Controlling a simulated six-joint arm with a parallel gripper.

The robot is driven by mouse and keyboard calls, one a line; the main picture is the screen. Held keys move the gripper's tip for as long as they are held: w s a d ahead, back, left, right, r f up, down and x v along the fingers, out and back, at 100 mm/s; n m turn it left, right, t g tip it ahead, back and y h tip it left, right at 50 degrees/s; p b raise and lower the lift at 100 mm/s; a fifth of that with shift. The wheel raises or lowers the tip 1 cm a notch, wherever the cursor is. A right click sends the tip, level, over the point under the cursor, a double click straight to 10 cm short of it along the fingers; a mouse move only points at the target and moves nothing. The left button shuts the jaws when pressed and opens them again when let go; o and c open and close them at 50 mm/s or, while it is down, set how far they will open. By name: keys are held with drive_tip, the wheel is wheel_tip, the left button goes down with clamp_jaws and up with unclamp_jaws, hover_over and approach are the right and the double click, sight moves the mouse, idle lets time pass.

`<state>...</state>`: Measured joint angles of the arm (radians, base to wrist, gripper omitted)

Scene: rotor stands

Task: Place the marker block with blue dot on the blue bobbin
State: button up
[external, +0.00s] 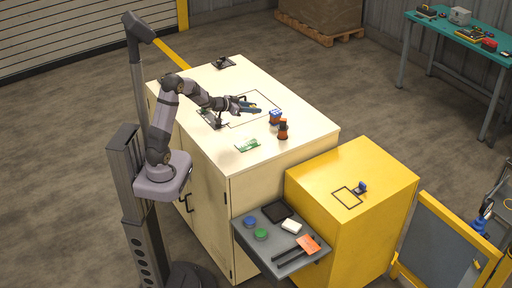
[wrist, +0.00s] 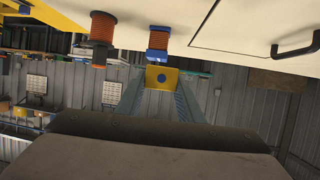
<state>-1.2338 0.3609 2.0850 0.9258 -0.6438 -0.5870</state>
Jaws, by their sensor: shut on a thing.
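The marker block (wrist: 160,78) is yellow with a blue dot on its face and sits between my two fingers in the wrist view. My gripper (wrist: 159,96) is shut on it, and in the external view my gripper (external: 248,107) is above the cream bench. The blue bobbin (wrist: 158,40), with some orange on it, shows just beyond the block in the wrist view, which looks upside down. In the external view the blue bobbin (external: 275,116) stands to the right of my gripper, apart from it. The block is small in the external view.
An orange bobbin (external: 283,127) on a dark stand is close beside the blue one; it also shows in the wrist view (wrist: 102,27). A green board (external: 248,144) lies near the bench's front edge. A yellow cabinet (external: 350,165) and a grey shelf (external: 252,236) adjoin the bench.

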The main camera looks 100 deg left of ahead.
drive_tip(key=shift+w+d+r, duration=0.1)
drive_tip(key=shift+w+r, duration=0.05)
drive_tip(key=shift+r, duration=0.15)
drive_tip(key=w+d+m+h+p, duration=0.1)
drive_tip(key=w+d+p, duration=0.2)
drive_tip(key=w+p, duration=0.15)
wheel_tip(320, 180, up, 7)
drive_tip(key=n+y+p, duration=0.2)
drive_tip(key=p, duration=0.1)
hover_over(275, 112)
drive_tip(key=shift+a+g, duration=0.2)
drive_tip(key=shift+g, duration=0.2)
drive_tip(key=shift+f+p, duration=0.75)
drive_tip(key=shift+f, duration=4.3)
